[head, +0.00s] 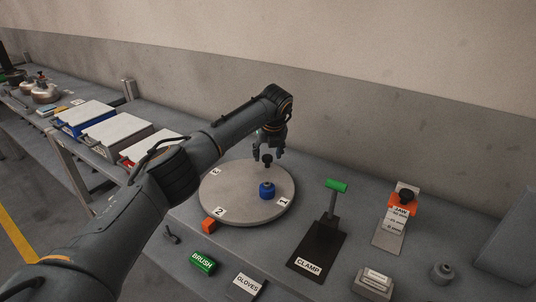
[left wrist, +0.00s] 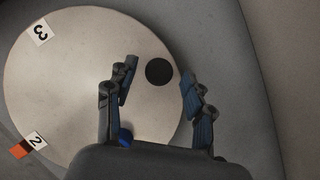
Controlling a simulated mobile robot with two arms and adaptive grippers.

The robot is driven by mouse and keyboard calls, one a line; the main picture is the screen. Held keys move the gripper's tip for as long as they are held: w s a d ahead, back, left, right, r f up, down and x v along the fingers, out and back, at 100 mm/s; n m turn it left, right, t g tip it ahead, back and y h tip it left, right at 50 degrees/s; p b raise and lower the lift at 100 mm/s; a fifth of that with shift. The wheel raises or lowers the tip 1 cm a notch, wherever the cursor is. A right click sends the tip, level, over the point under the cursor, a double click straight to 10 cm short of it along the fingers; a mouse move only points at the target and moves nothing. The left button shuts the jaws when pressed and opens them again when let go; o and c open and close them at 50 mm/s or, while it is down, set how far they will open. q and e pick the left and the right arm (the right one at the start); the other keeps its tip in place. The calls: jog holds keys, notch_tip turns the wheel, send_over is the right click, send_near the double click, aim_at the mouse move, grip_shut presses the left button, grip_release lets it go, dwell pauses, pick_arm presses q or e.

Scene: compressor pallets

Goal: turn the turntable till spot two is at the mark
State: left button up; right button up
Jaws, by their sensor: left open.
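The turntable (head: 240,190) is a round grey disc with labels 1 (head: 284,202), 2 (head: 219,211) and 3 (head: 215,171) near its rim. An orange block (head: 208,225) stands just outside the front-left rim, close to label 2; it also shows in the left wrist view (left wrist: 20,150). A black knob (head: 267,159) stands up near the far right rim. My left gripper (head: 269,149) is open, pointing down, with its fingers on either side of the knob (left wrist: 159,71). A blue part (head: 266,188) sits on the disc near label 1, partly hidden in the wrist view. My right gripper is out of view.
A black clamp plate (head: 318,246) with a green-handled post stands right of the turntable. Several lidded boxes (head: 115,130) stand left. A wall runs behind.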

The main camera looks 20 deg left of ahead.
pick_arm(q)
jog(key=v, duration=1.1)
jog(key=shift+r, duration=0.1)
